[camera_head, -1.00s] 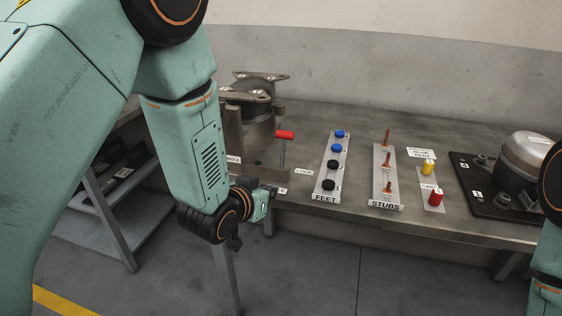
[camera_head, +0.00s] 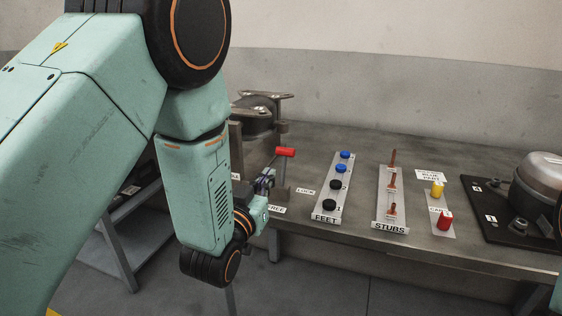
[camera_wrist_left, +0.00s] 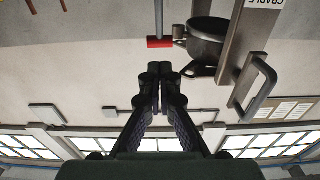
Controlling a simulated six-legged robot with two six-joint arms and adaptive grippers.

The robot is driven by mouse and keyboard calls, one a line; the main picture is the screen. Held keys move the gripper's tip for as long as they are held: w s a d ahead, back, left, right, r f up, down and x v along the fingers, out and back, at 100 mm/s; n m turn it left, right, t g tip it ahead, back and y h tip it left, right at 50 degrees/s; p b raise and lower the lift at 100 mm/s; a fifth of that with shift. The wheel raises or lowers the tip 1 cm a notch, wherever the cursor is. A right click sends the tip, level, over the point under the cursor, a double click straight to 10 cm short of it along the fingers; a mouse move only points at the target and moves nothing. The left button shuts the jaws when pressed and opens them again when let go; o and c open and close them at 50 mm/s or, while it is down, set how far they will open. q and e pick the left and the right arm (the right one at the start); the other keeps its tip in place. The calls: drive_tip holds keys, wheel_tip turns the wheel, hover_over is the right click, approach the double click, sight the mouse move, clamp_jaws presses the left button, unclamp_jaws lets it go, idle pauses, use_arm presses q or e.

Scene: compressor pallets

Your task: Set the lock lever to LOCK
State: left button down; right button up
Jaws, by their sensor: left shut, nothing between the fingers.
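The lock lever is a grey rod with a red grip (camera_head: 285,151), standing at the front right of the cradle fixture. The rod is upright, its lower part beside my gripper in the head view. The LOCK label (camera_head: 306,192) lies on the bench to its right; another, partly hidden label (camera_head: 273,209) lies nearer the front edge. My left gripper (camera_head: 268,178) is just below and left of the red grip. In the upside-down left wrist view, the shut, empty fingertips (camera_wrist_left: 160,68) point toward the red grip (camera_wrist_left: 160,42), with a small gap in the picture. My right gripper is out of view.
The cradle (camera_head: 258,108) holds a dark round body behind my left arm. To the right are the FEET strip (camera_head: 325,217), the STUBS strip (camera_head: 390,226), red and yellow caps (camera_head: 445,220), and a compressor (camera_head: 540,185) on a dark plate. Bare bench lies behind the strips.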

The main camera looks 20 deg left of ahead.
sight(284, 154)
use_arm(q)
drive_tip(key=w, duration=0.7)
drive_tip(key=shift+b, duration=0.35)
drive_tip(key=shift+w+d+r, duration=0.1)
drive_tip(key=shift+w+d, duration=0.05)
drive_tip(key=shift+w, duration=0.5)
drive_tip(key=shift+w, duration=0.95)
drive_tip(key=shift+s, duration=0.15)
